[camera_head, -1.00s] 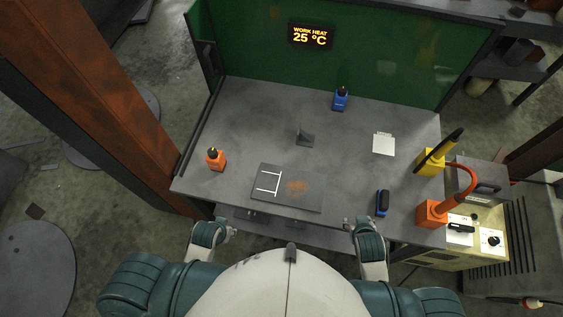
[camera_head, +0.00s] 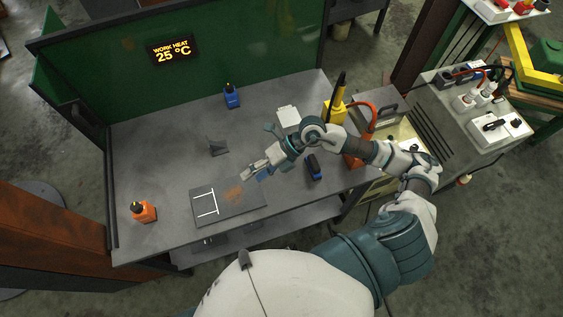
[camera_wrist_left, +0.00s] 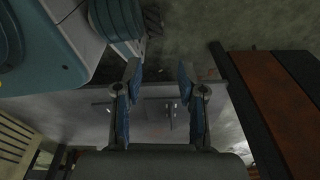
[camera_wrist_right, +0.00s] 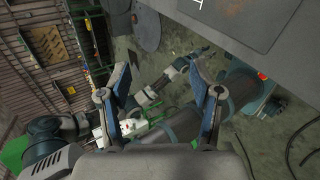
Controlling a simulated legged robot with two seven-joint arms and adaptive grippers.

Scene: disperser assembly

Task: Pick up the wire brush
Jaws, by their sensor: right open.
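A small dark blue and black object (camera_head: 314,167), which may be the wire brush, lies on the right front of the grey table in the head view. Its bristles cannot be made out. My right gripper (camera_head: 250,172) is open and empty, left of that object, above the table near the rusty patch on the dark plate. In the right wrist view its fingers (camera_wrist_right: 160,74) are apart with nothing between them. My left gripper (camera_wrist_left: 158,78) shows only in its wrist view, open and empty, below the table's front edge or close to it.
The dark plate (camera_head: 210,219) with white lines lies at the table's front. Yellow (camera_head: 333,112) and orange (camera_head: 354,161) holders stand at the right edge.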

